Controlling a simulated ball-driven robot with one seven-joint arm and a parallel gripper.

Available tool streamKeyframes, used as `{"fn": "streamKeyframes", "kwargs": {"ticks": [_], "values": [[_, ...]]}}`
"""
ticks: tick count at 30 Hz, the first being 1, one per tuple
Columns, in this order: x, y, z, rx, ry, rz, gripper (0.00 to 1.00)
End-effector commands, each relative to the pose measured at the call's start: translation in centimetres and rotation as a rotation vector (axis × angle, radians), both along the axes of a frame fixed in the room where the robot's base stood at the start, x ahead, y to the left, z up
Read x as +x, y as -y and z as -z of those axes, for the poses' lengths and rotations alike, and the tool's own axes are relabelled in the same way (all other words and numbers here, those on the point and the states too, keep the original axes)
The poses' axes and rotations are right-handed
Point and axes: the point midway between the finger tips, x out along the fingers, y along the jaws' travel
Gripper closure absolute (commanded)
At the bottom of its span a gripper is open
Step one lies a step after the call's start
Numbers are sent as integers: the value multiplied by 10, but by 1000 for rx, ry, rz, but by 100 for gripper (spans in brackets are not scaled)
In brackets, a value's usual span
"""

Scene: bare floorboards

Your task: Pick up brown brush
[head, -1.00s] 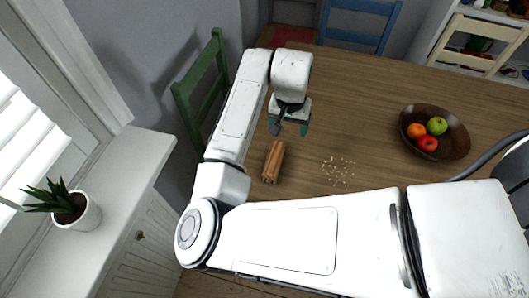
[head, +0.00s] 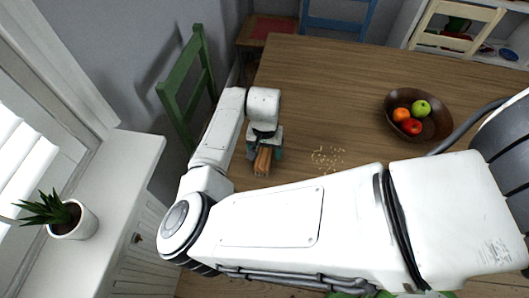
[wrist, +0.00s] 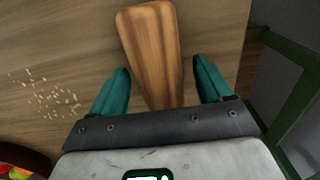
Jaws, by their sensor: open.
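The brown brush (head: 263,162) lies on the wooden table, near its left edge. In the wrist view the brush (wrist: 152,48) shows as a long wooden block, its near end reaching between the two teal fingers. My gripper (head: 264,152) is over the brush in the head view and hides part of it. In the wrist view my gripper (wrist: 163,82) is open, with a finger on each side of the brush and a gap on both sides. I cannot tell how high the fingertips are above the table.
Pale crumbs (head: 328,157) lie on the table right of the brush. A dark bowl of fruit (head: 440,128) stands further right. A green chair (head: 186,100) stands close to the table's left edge. The far middle of the table (head: 330,85) is clear.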

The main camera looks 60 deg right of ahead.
Motion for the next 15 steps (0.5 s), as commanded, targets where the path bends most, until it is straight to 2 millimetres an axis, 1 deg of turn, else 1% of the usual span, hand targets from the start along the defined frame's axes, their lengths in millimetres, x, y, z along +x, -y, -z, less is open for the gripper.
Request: {"fn": "streamKeyframes", "kwargs": {"ticks": [1,4,11,15], "values": [[0,0,6,2,-1,-1,21],[1,0,13,0,1,-1,21],[0,0,15,0,1,0,21],[0,0,15,-1,1,0,33]]}}
